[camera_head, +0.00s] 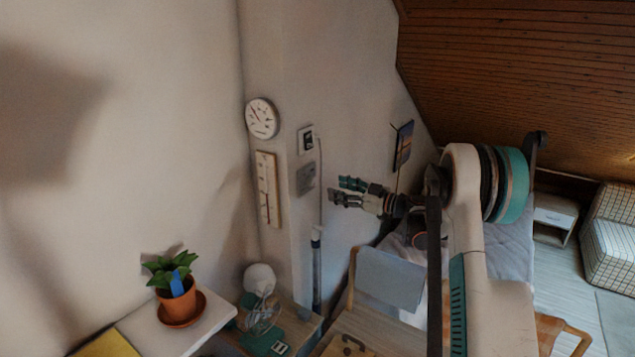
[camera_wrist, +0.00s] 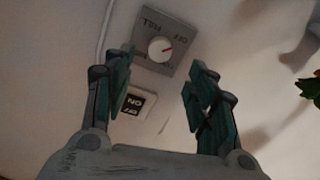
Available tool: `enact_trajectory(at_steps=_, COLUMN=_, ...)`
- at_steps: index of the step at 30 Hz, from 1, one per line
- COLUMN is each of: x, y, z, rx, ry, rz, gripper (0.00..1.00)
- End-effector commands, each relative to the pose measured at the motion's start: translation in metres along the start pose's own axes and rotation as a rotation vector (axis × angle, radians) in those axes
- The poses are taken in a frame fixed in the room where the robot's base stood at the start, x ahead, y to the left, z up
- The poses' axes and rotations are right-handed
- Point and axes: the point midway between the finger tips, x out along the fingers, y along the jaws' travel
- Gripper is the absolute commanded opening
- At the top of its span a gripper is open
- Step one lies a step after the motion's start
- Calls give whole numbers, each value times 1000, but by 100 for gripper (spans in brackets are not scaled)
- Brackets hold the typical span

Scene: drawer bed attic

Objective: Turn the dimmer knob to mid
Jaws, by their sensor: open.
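The dimmer is a grey square plate (camera_wrist: 182,23) with a round white knob (camera_wrist: 160,49) in the wrist view. A red mark on the knob points right and slightly up in that view. Dark lettering beside it appears turned over, with OFF and FULL partly readable. The dimmer plate (camera_head: 306,179) also shows on the wall in the head view; its knob is too small to read there. My gripper (camera_head: 337,191) is open and empty, right of the plate in the head view. In the wrist view, the knob appears between the fingers of my gripper (camera_wrist: 166,72), apart from them.
A white-framed ON/OFF switch (camera_head: 306,140) is above the dimmer; it also shows in the wrist view (camera_wrist: 136,101). A clock (camera_head: 262,118) and thermometer (camera_head: 268,188) hang left. A cable runs beside the plates. A potted plant (camera_head: 176,296) stands lower left.

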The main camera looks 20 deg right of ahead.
Motion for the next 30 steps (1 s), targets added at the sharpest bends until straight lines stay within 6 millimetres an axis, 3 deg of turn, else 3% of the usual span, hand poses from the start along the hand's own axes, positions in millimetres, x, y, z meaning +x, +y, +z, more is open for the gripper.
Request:
enact_trajectory(at_steps=6, x=45, y=-1, z=-2, rx=1, ry=0, rz=-3, gripper=52)
enact_trajectory(at_steps=12, x=74, y=0, z=-1, rx=1, ry=0, rz=-1, gripper=52)
enact_trajectory(at_steps=18, x=88, y=0, z=-1, rx=1, ry=-1, rz=-1, gripper=52)
enact_trajectory(at_steps=27, x=89, y=0, z=0, rx=1, ry=-1, rz=0, gripper=52)
enact_trajectory(at_steps=30, x=89, y=0, z=0, rx=1, ry=-1, rz=0, gripper=29)
